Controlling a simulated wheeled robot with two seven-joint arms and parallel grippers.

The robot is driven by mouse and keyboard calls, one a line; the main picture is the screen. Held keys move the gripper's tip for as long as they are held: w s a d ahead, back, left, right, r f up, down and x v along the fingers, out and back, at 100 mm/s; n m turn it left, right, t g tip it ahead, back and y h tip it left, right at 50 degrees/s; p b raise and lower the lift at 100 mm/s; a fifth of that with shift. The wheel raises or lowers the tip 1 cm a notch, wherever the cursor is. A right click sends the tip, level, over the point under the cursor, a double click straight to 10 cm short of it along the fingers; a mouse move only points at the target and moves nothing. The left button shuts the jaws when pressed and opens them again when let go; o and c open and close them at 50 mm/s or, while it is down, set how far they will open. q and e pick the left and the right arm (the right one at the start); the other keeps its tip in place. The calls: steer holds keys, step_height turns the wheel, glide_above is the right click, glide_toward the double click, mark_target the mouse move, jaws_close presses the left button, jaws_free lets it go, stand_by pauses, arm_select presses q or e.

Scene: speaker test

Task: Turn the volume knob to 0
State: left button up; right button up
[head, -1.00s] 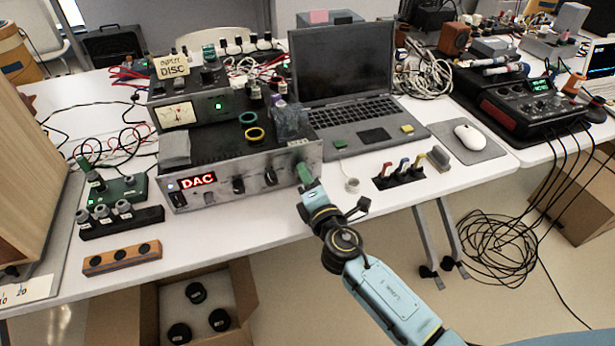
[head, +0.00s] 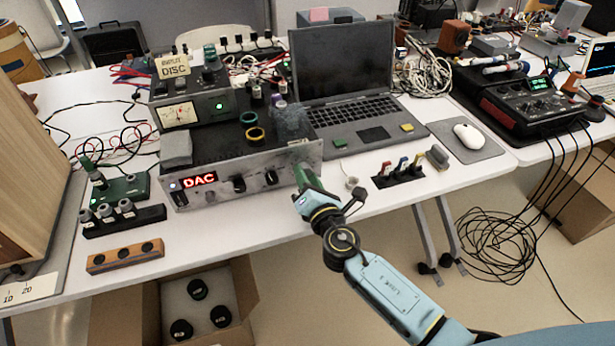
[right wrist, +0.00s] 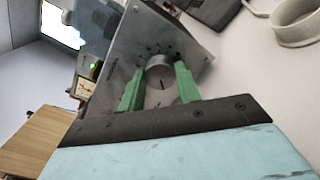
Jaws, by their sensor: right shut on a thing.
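The silver amplifier (head: 222,196) with a red DAC display (head: 199,181) stands on the white table in the head view. My right gripper (head: 303,172) is at the right end of its front panel. In the right wrist view, the green fingers of my right gripper (right wrist: 159,84) sit on both sides of a round silver knob (right wrist: 159,70) and are shut on it. Dark scale marks ring the knob on the panel, but their numbers are too small to read. In the head view the fingers hide this knob. My left gripper is not in view.
Two dark knobs (head: 239,184) are on the same panel. A laptop (head: 350,110) stands behind, and a small rack of coloured switches (head: 398,174) is to the right. A white ring (head: 352,183) lies near my gripper. The table's front edge is just below.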

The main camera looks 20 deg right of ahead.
steer(key=o, duration=1)
steer(key=shift+c, duration=0.2)
steer(key=shift+s, duration=0.55)
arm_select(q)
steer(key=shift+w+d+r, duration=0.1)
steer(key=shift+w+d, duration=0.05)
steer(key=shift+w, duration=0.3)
arm_select(e)
steer(key=s, duration=1.2)
steer(key=shift+s+d, duration=0.15)
steer(key=shift+d, duration=0.1)
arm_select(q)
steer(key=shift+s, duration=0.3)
